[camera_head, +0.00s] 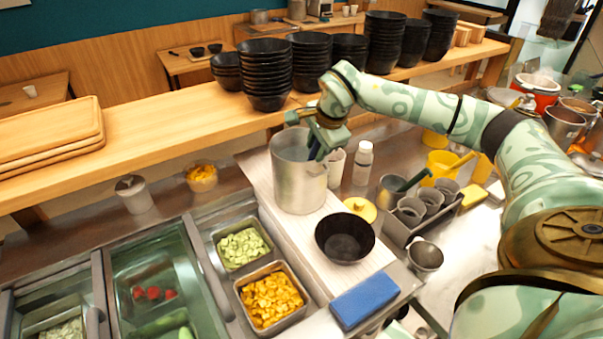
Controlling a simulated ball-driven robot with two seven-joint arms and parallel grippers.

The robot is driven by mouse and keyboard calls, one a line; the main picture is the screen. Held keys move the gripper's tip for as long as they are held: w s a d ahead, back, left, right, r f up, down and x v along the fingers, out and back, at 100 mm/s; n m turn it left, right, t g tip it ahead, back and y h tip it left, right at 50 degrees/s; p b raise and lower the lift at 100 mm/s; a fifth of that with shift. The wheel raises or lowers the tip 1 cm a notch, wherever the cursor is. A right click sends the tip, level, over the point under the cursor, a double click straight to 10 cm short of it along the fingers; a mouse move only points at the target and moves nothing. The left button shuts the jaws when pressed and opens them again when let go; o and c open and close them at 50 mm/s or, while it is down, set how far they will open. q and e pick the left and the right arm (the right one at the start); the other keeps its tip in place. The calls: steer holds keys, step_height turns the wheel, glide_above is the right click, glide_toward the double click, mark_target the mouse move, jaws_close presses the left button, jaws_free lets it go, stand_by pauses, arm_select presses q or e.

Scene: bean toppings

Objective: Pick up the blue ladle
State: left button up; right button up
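My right gripper (316,152) reaches in from the right and points down over the rim of a tall metal pot (299,184). Its dark fingertips are at the pot's right inner edge, and the frame does not show whether they are open or shut. I cannot make out a blue ladle; the pot's inside is partly hidden by the gripper. A dark green handle (413,180) leans out of a metal container (390,192) to the right of the pot. My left gripper is not in view.
A black bowl (345,238) and a blue sponge-like block (364,300) are in front of the pot. A white bottle (362,163) stands close to its right. Topping trays, including orange cubes (270,299), lie at front left. Stacked black bowls (265,74) line the shelf behind.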

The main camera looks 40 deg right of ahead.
jaws_close()
steer(key=shift+r, duration=0.15)
step_height(320, 180, up, 10)
steer(key=shift+f+p, duration=0.15)
steer(key=shift+p, duration=0.6)
